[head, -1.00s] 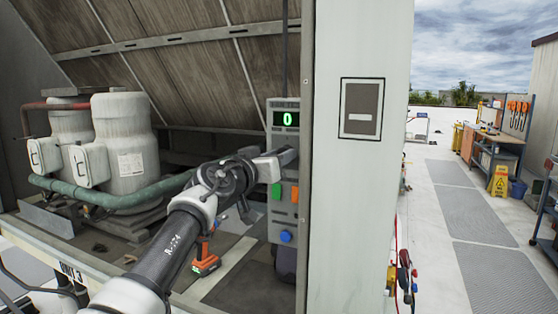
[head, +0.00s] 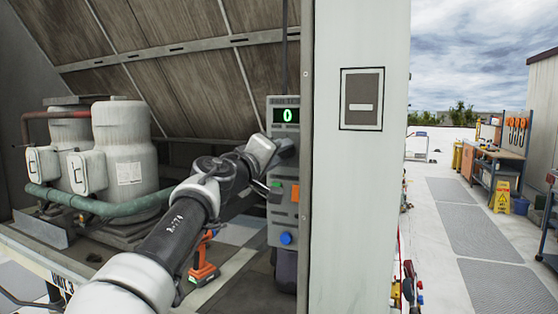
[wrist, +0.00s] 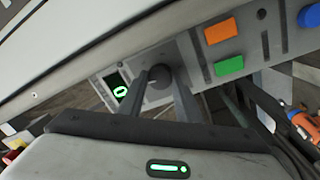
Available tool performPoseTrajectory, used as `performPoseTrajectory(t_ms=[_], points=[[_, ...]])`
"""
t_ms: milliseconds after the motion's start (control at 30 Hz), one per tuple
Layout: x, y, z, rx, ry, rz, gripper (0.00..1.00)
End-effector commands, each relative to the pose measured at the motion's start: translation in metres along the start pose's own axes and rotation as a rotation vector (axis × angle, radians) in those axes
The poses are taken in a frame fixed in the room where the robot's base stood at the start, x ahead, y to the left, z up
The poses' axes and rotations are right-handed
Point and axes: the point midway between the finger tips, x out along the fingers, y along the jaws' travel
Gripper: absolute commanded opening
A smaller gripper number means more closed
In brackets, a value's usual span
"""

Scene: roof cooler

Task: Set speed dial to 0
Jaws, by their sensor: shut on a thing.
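The grey control box (head: 283,210) hangs beside the pale cabinet post. Its display (head: 286,116) shows a green 0, and the display also appears in the wrist view (wrist: 119,90). The dark round speed dial (wrist: 159,76) sits next to the display in the wrist view. My gripper (wrist: 160,82) is shut on the dial, with one finger on each side of it. In the head view my gripper (head: 284,148) meets the box just below the display, and the dial is hidden there.
An orange button (wrist: 220,30), a green button (wrist: 229,65) and a blue button (wrist: 310,15) sit on the box near the dial. The cabinet post (head: 350,200) stands close on the right. White tanks (head: 125,155) and a green pipe (head: 100,206) are on the left. An orange drill (head: 203,268) stands below my arm.

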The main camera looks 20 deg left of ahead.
Motion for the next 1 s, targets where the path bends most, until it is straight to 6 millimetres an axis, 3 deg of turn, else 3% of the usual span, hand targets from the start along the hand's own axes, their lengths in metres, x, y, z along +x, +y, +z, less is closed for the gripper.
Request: performPoseTrajectory(t_ms=[300, 800, 833, 933, 1000], points=[[0.0002, 0.0016, -0.0003, -0.107, 0.010, 0.002, 0.09], [0.0003, 0.0023, -0.0006, -0.125, 0.012, 0.004, 0.09], [0.0004, 0.0024, -0.0006, -0.125, 0.011, 0.004, 0.34], [0.0004, 0.0021, -0.0003, -0.125, 0.011, 0.003, 0.50], [0.0003, 0.0016, -0.0002, -0.124, 0.011, 0.003, 0.50]])
